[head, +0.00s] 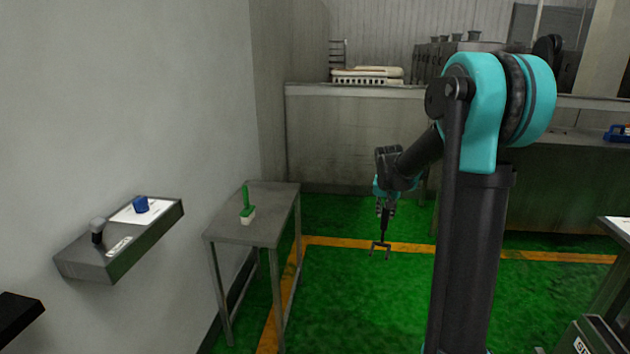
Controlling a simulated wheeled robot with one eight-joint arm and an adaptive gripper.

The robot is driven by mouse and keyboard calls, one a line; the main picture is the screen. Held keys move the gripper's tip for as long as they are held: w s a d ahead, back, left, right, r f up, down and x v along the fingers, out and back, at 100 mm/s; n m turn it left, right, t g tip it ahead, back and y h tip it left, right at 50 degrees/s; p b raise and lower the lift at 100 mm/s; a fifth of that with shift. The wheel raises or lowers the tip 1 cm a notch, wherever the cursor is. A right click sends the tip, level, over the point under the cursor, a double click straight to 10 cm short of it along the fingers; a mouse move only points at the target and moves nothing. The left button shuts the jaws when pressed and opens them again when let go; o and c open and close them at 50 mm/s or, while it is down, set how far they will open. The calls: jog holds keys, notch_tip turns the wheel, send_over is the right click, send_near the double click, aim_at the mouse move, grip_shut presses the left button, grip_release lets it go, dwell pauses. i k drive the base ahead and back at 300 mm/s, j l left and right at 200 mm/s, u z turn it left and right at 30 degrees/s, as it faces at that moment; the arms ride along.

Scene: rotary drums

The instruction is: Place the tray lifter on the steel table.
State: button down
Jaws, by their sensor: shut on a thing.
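My gripper (385,203) hangs down at the end of my arm near the middle of the head view. It is shut on a dark tool with a thin shaft and a forked lower end, which looks like the tray lifter (382,243). The tool points downward and appears over the green floor, clear of any surface. The steel table (265,229), a small grey table on thin legs, stands to the left of the gripper. The gripper's fingertips are small and dark, so their exact hold on the tool is hard to see.
A green-handled tool with a pale base (248,214) stands on the steel table, whose front and right parts are bare. A wall shelf (140,246) at left holds a blue item and a dark knob. A long counter (345,140) runs behind.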

aim_at(265, 194)
jog(key=i+l+u, duration=0.1)
jog(key=i, duration=0.4)
jog(key=i+l, duration=0.25)
jog(key=i, duration=0.3)
jog(key=i+l+u, duration=0.1)
jog(key=i+u, duration=0.2)
jog(key=u, duration=0.15)
jog(key=i+l+u, duration=0.2)
jog(key=u, duration=0.25)
jog(key=i+l+u, duration=0.25)
jog(key=u, duration=0.15)
jog(key=i+l+u, duration=0.15)
jog(key=l+u, duration=0.3)
